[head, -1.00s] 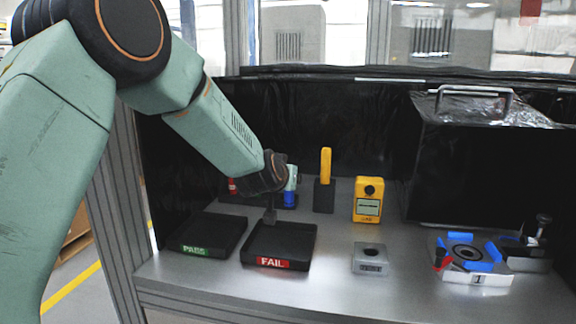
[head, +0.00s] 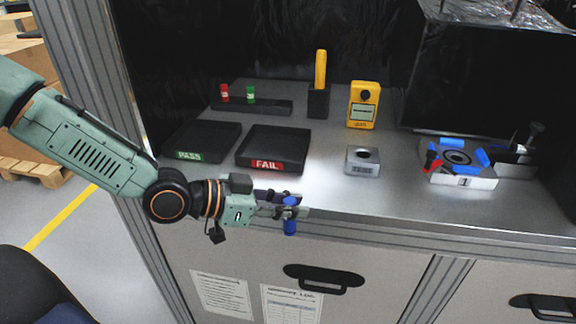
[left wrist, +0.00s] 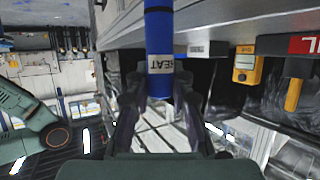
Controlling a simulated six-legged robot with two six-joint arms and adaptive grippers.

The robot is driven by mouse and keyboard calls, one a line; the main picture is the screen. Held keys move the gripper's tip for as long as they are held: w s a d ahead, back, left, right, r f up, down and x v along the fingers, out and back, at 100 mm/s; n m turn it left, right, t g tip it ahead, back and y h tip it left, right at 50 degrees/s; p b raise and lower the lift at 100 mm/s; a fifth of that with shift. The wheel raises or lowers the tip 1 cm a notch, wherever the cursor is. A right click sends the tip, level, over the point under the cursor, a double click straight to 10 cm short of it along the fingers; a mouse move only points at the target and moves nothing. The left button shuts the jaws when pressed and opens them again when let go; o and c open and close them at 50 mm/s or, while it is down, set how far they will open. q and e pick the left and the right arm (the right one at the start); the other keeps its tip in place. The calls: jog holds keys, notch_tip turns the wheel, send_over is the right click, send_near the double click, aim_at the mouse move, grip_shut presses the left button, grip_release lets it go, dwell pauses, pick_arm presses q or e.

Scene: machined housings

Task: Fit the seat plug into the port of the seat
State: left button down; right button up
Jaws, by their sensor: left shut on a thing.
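My left gripper (head: 292,207) is shut on the blue seat plug (head: 290,227), which hangs upright just in front of the table's front edge. In the left wrist view the plug (left wrist: 160,60) reads "SEAT" and sits between the two fingers. A housing (head: 463,179) marked 1, with a round dark bore ringed by blue pads, stands at the right of the table. A grey block (head: 362,168) with a round hole sits nearer the middle. I cannot tell for sure which of the two is the seat. My right gripper is not in view.
Black PASS (head: 205,128) and FAIL (head: 262,163) trays stand at the left. Behind them is a rack (head: 273,107) with red and green plugs. A yellow gauge (head: 363,104) and a yellow-handled tool (head: 320,70) stand at the back. Metal table top is clear between block and housing.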

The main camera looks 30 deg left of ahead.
aim_at(291, 235)
pick_arm(q)
jog(key=s+f, duration=0.1)
jog(key=s+d+f+m+g+h, duration=0.1)
jog(key=s+d+f+m, duration=0.1)
jog(key=s, duration=0.1)
jog(key=shift+g+h, duration=0.3)
jog(key=shift+g, duration=0.1)
notch_tip(291, 235, down, 11)
jog(key=b, duration=1.2)
jog(key=shift+w+d+f, duration=0.15)
jog(key=shift+w+d, duration=0.05)
jog(key=shift+d, duration=0.05)
